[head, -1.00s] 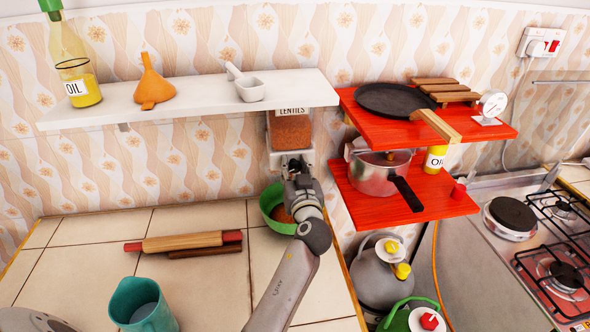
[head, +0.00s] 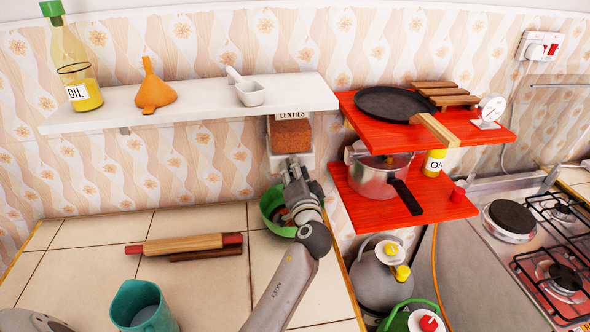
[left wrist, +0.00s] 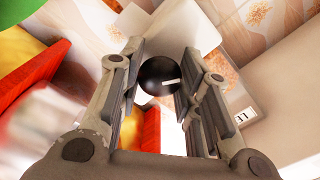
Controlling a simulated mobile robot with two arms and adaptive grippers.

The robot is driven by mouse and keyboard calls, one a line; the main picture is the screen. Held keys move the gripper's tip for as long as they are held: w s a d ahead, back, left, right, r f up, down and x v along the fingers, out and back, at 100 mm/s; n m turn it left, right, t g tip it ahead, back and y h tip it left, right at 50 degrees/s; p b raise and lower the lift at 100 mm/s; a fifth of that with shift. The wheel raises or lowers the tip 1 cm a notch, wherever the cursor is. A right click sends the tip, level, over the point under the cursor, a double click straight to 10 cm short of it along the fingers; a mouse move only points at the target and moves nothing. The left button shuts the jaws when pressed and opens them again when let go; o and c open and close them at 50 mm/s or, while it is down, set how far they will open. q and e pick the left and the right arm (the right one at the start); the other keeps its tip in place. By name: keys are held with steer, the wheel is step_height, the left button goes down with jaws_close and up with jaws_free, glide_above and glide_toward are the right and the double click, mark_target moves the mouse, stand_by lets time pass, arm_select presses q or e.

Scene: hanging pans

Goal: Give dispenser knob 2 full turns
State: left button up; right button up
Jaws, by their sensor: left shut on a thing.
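The dispenser (head: 290,133), labelled LENTILS, is mounted on the wall under the white shelf and holds brown lentils. Its round black knob (left wrist: 158,76) with a white mark shows in the left wrist view between my fingers; in the head view my gripper hides it. My left gripper (head: 297,166) is shut on the knob at the dispenser's front. It also shows in the left wrist view (left wrist: 160,82), one finger on each side of the knob. A green bowl (head: 268,212) stands on the counter below, partly hidden by my arm. My right gripper is out of view.
Red shelves (head: 450,205) with a pressure cooker (head: 375,180) and a black pan (head: 390,102) are close on the right. A white shelf (head: 200,107) is above. A rolling pin (head: 190,244) and a teal mug (head: 140,308) are on the counter.

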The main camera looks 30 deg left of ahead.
arm_select(q)
steer(key=m+p, duration=0.2)
steer(key=m, duration=0.3)
steer(key=shift+r+m, duration=0.15)
steer(key=shift+m, duration=0.25)
steer(key=m+p, duration=0.2)
steer(key=m, duration=0.1)
steer(key=shift+m+p, duration=0.75)
steer(key=shift+m, duration=0.55)
steer(key=o, duration=1)
